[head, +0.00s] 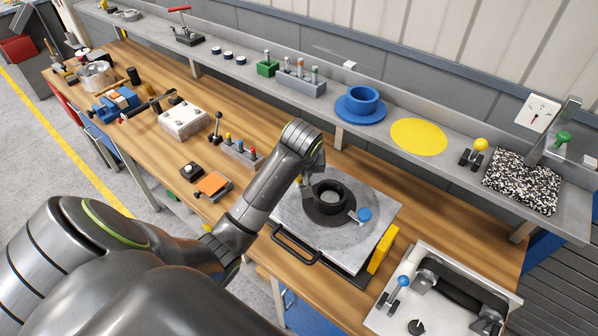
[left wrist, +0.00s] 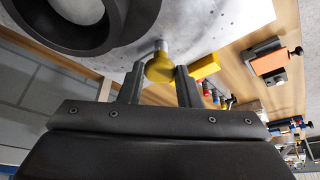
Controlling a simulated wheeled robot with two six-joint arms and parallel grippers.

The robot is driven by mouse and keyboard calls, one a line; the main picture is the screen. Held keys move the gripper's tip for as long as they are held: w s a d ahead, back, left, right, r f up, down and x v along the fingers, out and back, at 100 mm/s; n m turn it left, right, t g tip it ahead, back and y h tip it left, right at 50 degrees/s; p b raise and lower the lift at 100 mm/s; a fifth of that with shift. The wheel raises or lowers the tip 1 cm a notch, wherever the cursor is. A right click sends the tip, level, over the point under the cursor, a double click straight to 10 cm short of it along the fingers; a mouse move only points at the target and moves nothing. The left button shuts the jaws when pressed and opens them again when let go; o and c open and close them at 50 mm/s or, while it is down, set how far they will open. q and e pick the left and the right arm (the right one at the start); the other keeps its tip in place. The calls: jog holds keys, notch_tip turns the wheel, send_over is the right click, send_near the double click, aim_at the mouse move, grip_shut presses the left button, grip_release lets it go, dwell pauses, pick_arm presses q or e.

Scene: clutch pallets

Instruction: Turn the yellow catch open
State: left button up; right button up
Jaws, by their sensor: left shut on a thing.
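The grey pallet plate (head: 285,213) lies on the wooden bench and carries a black ring-shaped fixture (head: 322,212). A blue-knobbed catch (head: 364,214) sits at the ring's right side. The yellow catch (left wrist: 159,71) is beside the ring, with a short metal stem. In the head view it is mostly hidden by my arm. My left gripper (left wrist: 160,82) is shut on the yellow catch's knob, one finger on each side. My right gripper is in neither view.
A black handle (head: 292,248) sticks out at the pallet's front, and a yellow block (head: 382,250) is at its right side. A tray with a blue-knobbed lever (head: 403,281) stands to the right.

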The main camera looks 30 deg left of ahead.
pick_arm(q)
jog(key=shift+w+r+n, duration=0.1)
jog(key=shift+r+n, duration=0.05)
jog(key=shift+n, duration=0.25)
jog(key=o, duration=1)
jog(key=shift+c, duration=0.2)
